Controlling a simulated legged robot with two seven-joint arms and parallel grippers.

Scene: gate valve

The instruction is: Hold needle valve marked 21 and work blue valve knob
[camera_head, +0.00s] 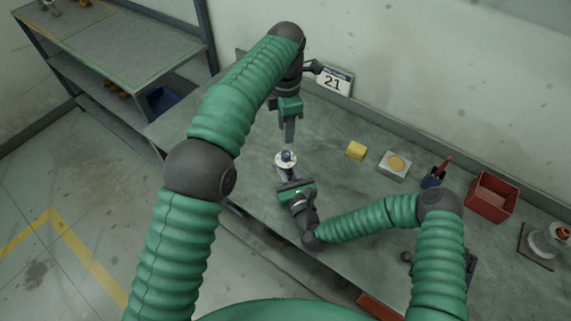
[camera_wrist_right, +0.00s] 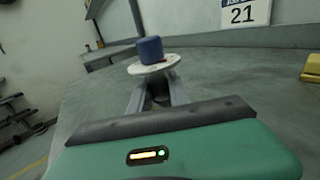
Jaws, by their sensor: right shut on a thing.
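The needle valve has a white round disc (camera_head: 280,162) with a blue knob (camera_head: 288,155) on top. In the right wrist view the blue knob (camera_wrist_right: 150,50) stands above the white disc (camera_wrist_right: 154,68), just beyond the fingertips. My right gripper (camera_head: 287,174) is shut on the valve body below the disc; in its wrist view the fingers (camera_wrist_right: 158,92) hide most of that body. My left gripper (camera_head: 289,138) points down from above, its tips a little above and behind the knob in the head view, apart from it. Its finger gap cannot be made out.
A sign marked 21 (camera_head: 333,82) is at the wall behind the bench (camera_head: 330,130). A yellow block (camera_head: 356,150), a white box with a tan disc (camera_head: 395,164), a dark blue holder (camera_head: 433,178) and a red bin (camera_head: 491,195) stand to the right. A shelf (camera_head: 110,45) stands left.

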